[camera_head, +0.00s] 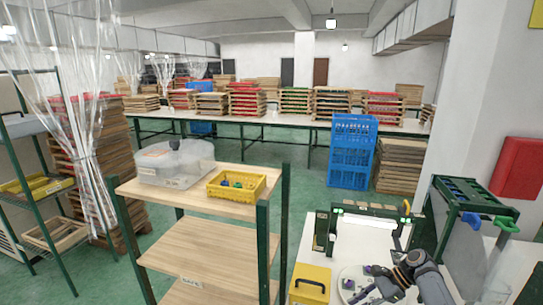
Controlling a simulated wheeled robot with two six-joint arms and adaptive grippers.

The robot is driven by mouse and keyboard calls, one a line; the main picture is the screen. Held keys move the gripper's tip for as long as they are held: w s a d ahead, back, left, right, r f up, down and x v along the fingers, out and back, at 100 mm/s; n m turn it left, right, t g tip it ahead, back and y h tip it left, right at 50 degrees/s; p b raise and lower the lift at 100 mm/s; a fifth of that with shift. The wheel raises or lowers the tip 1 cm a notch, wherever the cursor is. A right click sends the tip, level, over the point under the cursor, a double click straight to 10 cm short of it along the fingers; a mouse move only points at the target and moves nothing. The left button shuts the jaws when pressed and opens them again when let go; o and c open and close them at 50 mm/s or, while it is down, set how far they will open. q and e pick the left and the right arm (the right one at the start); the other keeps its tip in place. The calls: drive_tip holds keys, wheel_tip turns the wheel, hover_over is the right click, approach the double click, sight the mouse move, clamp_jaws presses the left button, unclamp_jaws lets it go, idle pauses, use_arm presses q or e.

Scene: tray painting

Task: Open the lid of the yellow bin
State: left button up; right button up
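The yellow bin (310,284) stands at the bottom of the head view, on the left end of the white worktable. Its lid looks shut, with a dark handle on top. The bin's lower part is cut off by the picture edge. My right gripper (364,293) reaches in from the lower right, over a round white plate, to the right of the bin and apart from it. Its fingers are too small and dark to tell whether they are open. My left gripper is not in view.
A wooden shelf rack (215,245) stands left of the bin, holding a clear plastic box (174,163) and a yellow crate (236,197). A green-framed fixture (366,211) stands behind the plate. A green rack (470,195) with coloured handles is at right.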

drive_tip(key=s+a+f+n+h, duration=0.2)
drive_tip(key=s+f+n+h, duration=0.1)
drive_tip(key=s+f+n, duration=0.3)
drive_tip(key=s+a+f+n+h, duration=0.1)
drive_tip(key=s+f+n+h, duration=0.3)
drive_tip(key=s, duration=0.5)
drive_tip(key=s+r+n+t+h, duration=0.35)
drive_tip(key=s+r+n, duration=0.55)
drive_tip(key=s, duration=0.3)
drive_tip(key=s+d+f+g, duration=0.1)
drive_tip(key=d+f, duration=0.2)
drive_tip(key=f, duration=2.1)
drive_tip(key=s+d+f+m+g, duration=0.1)
drive_tip(key=s+f, duration=1.7)
drive_tip(key=s, duration=0.1)
drive_tip(key=shift+s+d, duration=0.3)
drive_tip(key=o, duration=0.3)
drive_tip(key=shift+y, duration=0.25)
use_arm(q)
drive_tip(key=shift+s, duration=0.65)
use_arm(e)
drive_tip(key=shift+d, duration=0.1)
